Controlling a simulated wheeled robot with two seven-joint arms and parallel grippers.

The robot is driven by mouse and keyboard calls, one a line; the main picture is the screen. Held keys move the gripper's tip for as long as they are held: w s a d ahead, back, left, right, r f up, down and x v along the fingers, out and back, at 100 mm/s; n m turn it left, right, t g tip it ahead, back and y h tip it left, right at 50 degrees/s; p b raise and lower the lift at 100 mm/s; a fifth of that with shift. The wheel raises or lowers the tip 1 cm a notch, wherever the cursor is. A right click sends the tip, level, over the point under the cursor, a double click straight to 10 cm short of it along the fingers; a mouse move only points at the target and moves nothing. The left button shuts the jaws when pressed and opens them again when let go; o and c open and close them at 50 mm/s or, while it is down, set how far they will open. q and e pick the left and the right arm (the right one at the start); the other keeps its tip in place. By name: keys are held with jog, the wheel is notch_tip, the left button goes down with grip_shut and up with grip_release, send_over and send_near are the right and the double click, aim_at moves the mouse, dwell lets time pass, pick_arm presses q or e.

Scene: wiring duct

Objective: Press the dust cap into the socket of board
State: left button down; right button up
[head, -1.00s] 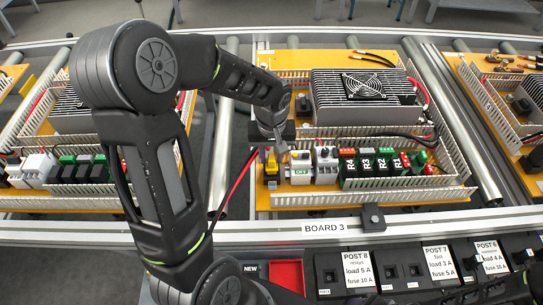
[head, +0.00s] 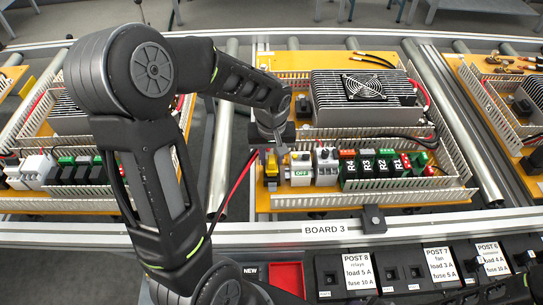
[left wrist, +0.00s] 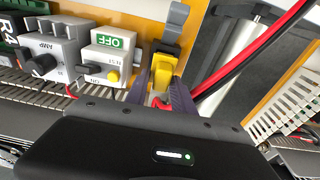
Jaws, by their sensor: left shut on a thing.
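Board 3 (head: 400,200) is a yellow-orange panel in the middle of the head view. At its front left stands a yellow block (head: 271,170) with dark parts; it also shows in the left wrist view (left wrist: 164,66), with a black and grey part behind it. My left gripper (left wrist: 162,82) has its two purple-grey fingers shut at the near end of this block. A small red piece (left wrist: 158,102) shows between the fingers, probably the dust cap, mostly hidden. I cannot tell whether it is seated in the socket. My right gripper is not in view.
A white OFF switch (head: 300,170) and an AMP knob module (head: 326,165) stand close to the right of the yellow block. Red and black cables (left wrist: 235,75) run close beside the fingers. White slotted duct (head: 370,197) edges the board. A finned heatsink with fan (head: 363,95) stands behind.

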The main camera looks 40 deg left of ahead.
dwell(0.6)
pick_arm(q)
jog(key=shift+f+b, duration=1.15)
jog(key=shift+b, duration=0.1)
jog(key=c, duration=1)
grip_release()
jog(key=shift+s+r, duration=0.1)
